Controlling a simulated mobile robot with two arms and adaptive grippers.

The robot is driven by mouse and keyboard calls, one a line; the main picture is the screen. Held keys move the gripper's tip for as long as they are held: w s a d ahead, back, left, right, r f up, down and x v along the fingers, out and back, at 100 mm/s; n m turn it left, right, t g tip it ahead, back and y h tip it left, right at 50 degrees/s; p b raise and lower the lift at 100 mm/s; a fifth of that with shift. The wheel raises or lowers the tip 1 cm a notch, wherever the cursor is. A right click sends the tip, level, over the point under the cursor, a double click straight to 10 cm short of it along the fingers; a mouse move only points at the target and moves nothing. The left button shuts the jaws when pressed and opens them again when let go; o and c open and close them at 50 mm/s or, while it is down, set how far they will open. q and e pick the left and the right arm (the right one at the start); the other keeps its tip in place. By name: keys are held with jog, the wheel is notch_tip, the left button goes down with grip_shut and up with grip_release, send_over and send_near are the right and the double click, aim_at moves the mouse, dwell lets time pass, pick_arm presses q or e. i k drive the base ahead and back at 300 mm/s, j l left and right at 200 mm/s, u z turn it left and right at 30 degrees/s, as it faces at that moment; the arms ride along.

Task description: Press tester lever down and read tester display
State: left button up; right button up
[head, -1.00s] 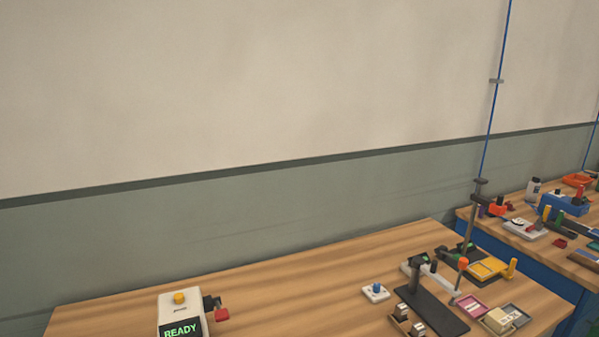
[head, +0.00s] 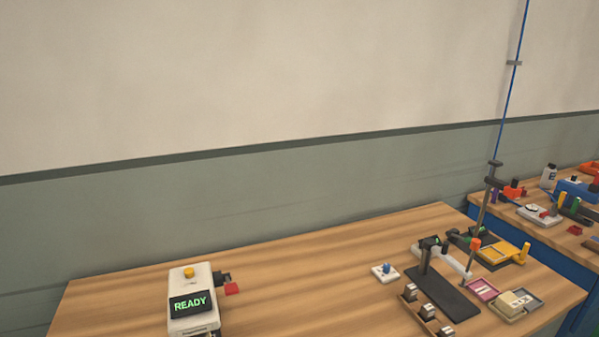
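The tester seems to be the white box (head: 194,317) at the left front of the wooden table. Its dark display (head: 190,303) reads "READY" in green. A yellow button (head: 189,272) sits on its top. A dark arm with a red end (head: 231,288) sticks out from its right side; I cannot tell whether this is the lever. Another candidate is the black-based stand (head: 442,291) at the right, with a post, a pale arm and an orange-red knob (head: 475,244). Neither of my grippers is in view.
A white block with a blue knob (head: 385,272), a row of small blocks (head: 427,311), a pink tray (head: 482,289) and a yellow fixture (head: 504,252) crowd the right. A second bench (head: 490,205) stands beyond.

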aim_at(230, 290)
jog(key=i+l+u, duration=0.15)
jog(key=l+u, duration=0.75)
jog(key=l, duration=0.25)
jog(key=l+u, duration=0.45)
jog(key=l, duration=0.15)
